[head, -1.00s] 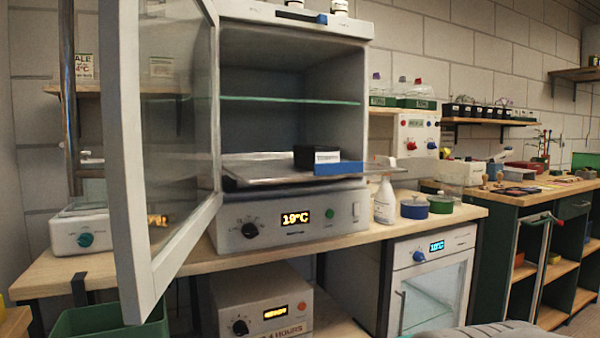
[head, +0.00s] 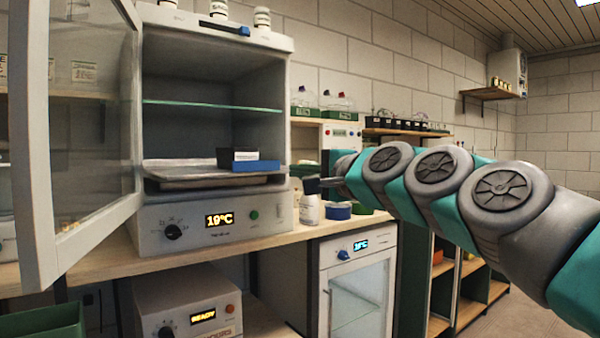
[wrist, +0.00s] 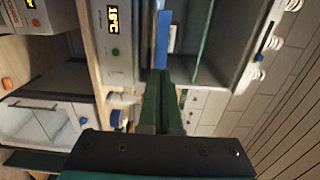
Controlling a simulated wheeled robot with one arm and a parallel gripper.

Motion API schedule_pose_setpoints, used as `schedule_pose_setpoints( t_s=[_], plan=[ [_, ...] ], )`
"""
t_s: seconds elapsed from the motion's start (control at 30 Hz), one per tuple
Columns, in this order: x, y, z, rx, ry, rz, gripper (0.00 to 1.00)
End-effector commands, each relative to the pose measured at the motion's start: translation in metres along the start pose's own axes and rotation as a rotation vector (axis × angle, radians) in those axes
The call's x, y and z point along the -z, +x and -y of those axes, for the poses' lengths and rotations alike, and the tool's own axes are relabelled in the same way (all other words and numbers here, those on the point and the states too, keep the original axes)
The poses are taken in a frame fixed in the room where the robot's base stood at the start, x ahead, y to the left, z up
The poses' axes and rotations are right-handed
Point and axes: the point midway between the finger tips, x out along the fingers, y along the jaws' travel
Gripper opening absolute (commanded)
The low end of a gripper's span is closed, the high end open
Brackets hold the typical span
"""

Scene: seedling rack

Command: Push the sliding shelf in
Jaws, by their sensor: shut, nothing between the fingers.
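The sliding shelf (head: 185,172) is a flat grey tray low in the open cabinet (head: 216,50). Its front reaches to about the cabinet's front; how far it sticks out is hard to tell. A blue strip (head: 256,166) runs along the right part of its front, and a black box with a white label (head: 238,155) sits behind it. My gripper (head: 312,186) is right of the shelf, apart from it in the head view. In the wrist view my shut, empty fingers (wrist: 162,80) point toward the blue strip (wrist: 162,40); whether they touch it is unclear.
The glass door (head: 85,130) stands open at the left. A white bottle (head: 309,208) and a blue-lidded tub (head: 338,211) stand on the bench near my gripper. A glass shelf (head: 210,106) is higher in the cabinet. A small glass-door unit (head: 355,290) is below the bench.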

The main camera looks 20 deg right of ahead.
Motion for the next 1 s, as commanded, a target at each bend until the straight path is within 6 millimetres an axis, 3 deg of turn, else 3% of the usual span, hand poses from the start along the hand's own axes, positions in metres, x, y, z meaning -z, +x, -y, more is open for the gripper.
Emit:
schedule_pose_setpoints(
  t_s=[0.2, 0.5, 0.73, 1.0],
  plan=[
    [-0.002, 0.045, -0.002, -0.006, 0.0, 0.004, 0.0],
    [-0.002, 0.092, -0.001, -0.004, -0.001, 0.003, 0.0],
    [-0.002, 0.108, 0.0, -0.001, -0.002, 0.002, 0.0],
    [-0.002, 0.11, -0.001, -0.001, -0.002, 0.002, 0.0]
  ],
)
